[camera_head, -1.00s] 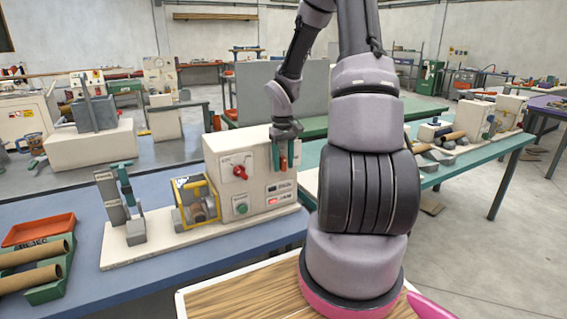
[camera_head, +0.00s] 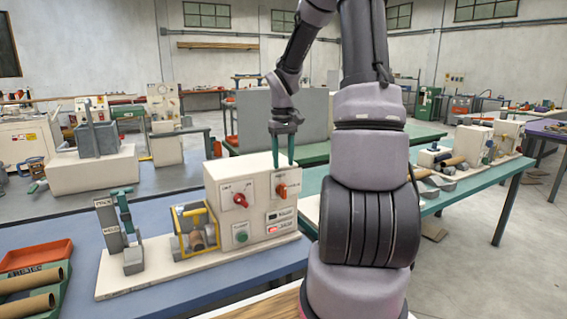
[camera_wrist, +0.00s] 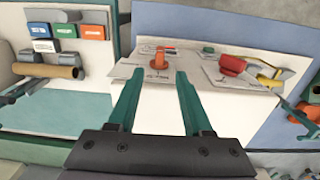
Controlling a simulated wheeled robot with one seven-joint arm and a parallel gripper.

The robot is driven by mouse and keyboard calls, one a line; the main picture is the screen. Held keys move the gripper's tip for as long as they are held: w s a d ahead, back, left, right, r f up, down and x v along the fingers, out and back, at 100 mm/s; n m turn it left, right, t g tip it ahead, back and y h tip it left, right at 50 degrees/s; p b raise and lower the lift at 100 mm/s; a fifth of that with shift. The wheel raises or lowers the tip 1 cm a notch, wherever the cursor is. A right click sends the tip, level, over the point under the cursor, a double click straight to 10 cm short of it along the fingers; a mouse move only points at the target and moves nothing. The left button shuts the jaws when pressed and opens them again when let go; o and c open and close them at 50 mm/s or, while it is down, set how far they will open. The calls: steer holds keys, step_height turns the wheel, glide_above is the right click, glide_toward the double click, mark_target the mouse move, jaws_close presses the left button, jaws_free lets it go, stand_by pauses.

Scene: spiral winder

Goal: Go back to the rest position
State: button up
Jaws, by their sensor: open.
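My gripper (camera_head: 283,150) points down at the top edge of the white spiral winder cabinet (camera_head: 228,177) in the head view. Its two green fingers are apart with nothing between them. In the wrist view the open fingers (camera_wrist: 155,85) stand over the cabinet's pale top (camera_wrist: 158,118). The orange knob (camera_wrist: 160,57) shows beyond the fingertips, apart from them. In the head view this orange knob (camera_head: 281,190) is on the front panel, just below the fingers. A red knob (camera_head: 240,200) and a green button (camera_head: 241,237) are also on the panel.
A yellow-framed unit (camera_head: 196,232) and a grey upright post (camera_head: 115,235) stand left of the cabinet on the same base. An orange tray (camera_head: 37,256) and brown tubes (camera_head: 30,304) lie at the far left of the blue table (camera_head: 180,290). Space above the cabinet is open.

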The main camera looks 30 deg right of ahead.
steer(key=s+a+r+m+t+y, duration=0.1)
steer(key=s+a+r+m+t, duration=0.1)
steer(key=s+a+r, duration=0.4)
steer(key=s+a+r+m+t+y, duration=0.1)
steer(key=s+a+r+t, duration=0.4)
steer(key=s+r, duration=0.8)
steer(key=shift+s+a+r+m, duration=0.25)
steer(key=shift+s+a+m, duration=0.5)
steer(key=shift+a, duration=0.3)
steer(key=shift+w, duration=0.15)
